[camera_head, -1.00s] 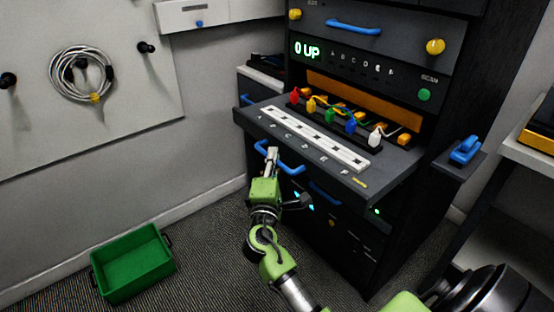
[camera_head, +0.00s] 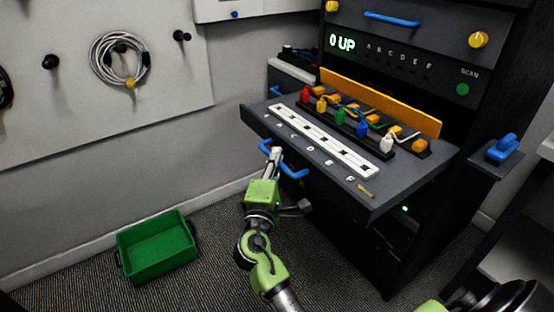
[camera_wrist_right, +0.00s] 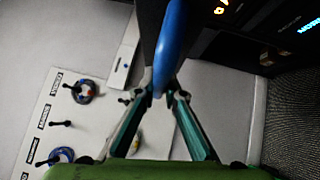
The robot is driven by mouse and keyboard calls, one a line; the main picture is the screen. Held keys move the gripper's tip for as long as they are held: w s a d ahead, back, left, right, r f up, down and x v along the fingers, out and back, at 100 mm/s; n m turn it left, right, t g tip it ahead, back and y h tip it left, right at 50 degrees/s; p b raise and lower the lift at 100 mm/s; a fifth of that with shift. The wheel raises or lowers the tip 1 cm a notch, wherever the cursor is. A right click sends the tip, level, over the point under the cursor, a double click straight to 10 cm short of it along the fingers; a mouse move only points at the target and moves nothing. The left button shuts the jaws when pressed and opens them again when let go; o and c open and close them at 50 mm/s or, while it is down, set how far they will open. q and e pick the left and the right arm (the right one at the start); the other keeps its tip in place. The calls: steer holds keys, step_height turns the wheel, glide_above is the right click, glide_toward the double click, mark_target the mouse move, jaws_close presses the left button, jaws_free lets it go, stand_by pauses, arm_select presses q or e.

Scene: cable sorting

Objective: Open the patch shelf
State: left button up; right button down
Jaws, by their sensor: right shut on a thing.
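The patch shelf (camera_head: 387,187) is a dark grey tray slid well out of the black cabinet. It carries a white strip (camera_head: 322,139) marked with letters, a row of coloured plugs (camera_head: 341,118) and an upright orange panel (camera_head: 381,102) at its back. Its blue handle (camera_head: 293,173) is on the front. My right gripper (camera_head: 274,154) is shut on the left part of this handle. The right wrist view shows the blue bar (camera_wrist_right: 172,45) between the fingers (camera_wrist_right: 160,92). My left gripper is out of view.
A green bin (camera_head: 158,248) stands on the carpet at the left. A coiled cable (camera_head: 119,59) hangs on the wall board. A blue-handled piece (camera_head: 501,149) sits on a side ledge at the right. The display (camera_head: 342,43) reads "0 UP". Carpet is clear between bin and cabinet.

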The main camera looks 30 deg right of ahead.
steer(key=c, duration=2.1)
jaws_free()
steer(key=v, duration=1.2)
